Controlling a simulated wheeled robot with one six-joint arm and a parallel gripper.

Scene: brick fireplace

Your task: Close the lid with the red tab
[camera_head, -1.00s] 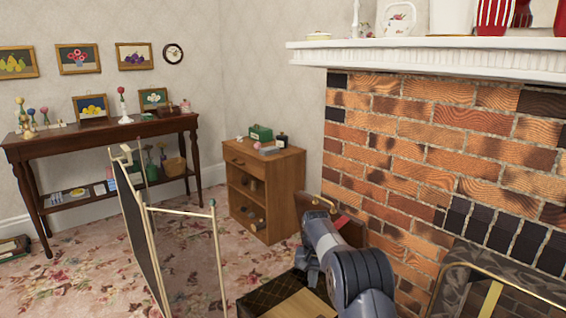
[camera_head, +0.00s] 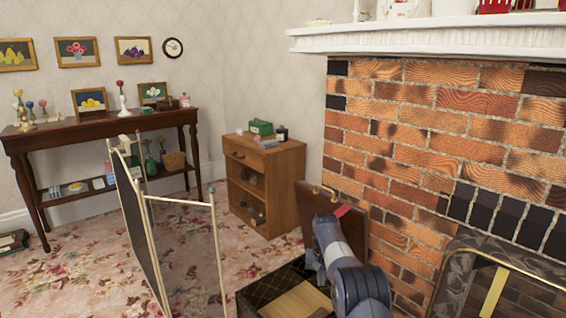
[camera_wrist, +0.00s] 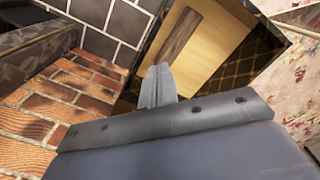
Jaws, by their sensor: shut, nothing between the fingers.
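The box (camera_head: 249,303) stands open on the floor at the bottom middle of the head view, dark outside with a light wooden panel inside. Its brown lid (camera_head: 356,230) stands raised at the back right, near the brick wall, with a red tab (camera_head: 342,210) and a brass handle (camera_head: 323,190) at its top edge. My arm covers part of the lid. My gripper (camera_wrist: 157,75) is shut and empty in the wrist view, with the box interior (camera_wrist: 195,45) and its dark patterned lining beyond it. Its fingertips are hidden in the head view. I cannot tell if it touches the lid.
A folding screen (camera_head: 140,215) stands left of the box. A small wooden cabinet (camera_head: 285,185) stands behind it. The brick fireplace (camera_head: 440,150) closes off the right side, with a dark metal fire screen (camera_head: 465,285) at the lower right. Flowered carpet is clear between screen and cabinet.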

